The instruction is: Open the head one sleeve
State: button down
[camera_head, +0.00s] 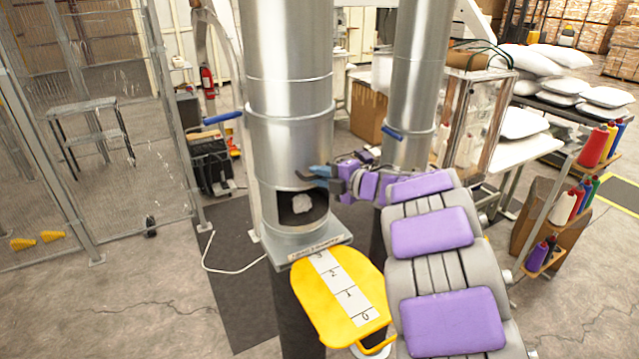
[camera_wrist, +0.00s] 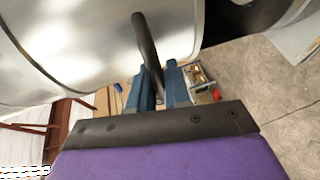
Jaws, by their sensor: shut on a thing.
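The head one sleeve (camera_head: 291,150) is a shiny metal cylinder around the left column. Below its lower edge is a dark opening (camera_head: 318,218) with a white clump of filling (camera_head: 302,203) inside. My gripper (camera_head: 318,173) is at the sleeve's lower right side in the head view. In the wrist view its blue fingers (camera_wrist: 160,85) are shut on a dark curved handle (camera_wrist: 145,42) that stands out from the metal surface.
A yellow plate (camera_head: 312,318) with a numbered scale sits in front of the opening. A second metal column (camera_head: 413,85) with a blue handle (camera_head: 393,134) stands to the right. A thread rack (camera_head: 570,205) stands at far right. Floor is open at left.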

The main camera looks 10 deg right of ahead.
jog(key=shift+r, duration=0.3)
jog(key=c, duration=1.2)
grip_release()
jog(key=shift+f, duration=0.1)
jog(key=shift+o, duration=0.2)
jog(key=shift+d, duration=0.1)
jog(key=b+v, duration=0.2)
jog(key=v, duration=1.5)
jog(key=shift+d, duration=0.2)
jog(key=shift+s+f, duration=0.1)
jog(key=shift+b, duration=0.3)
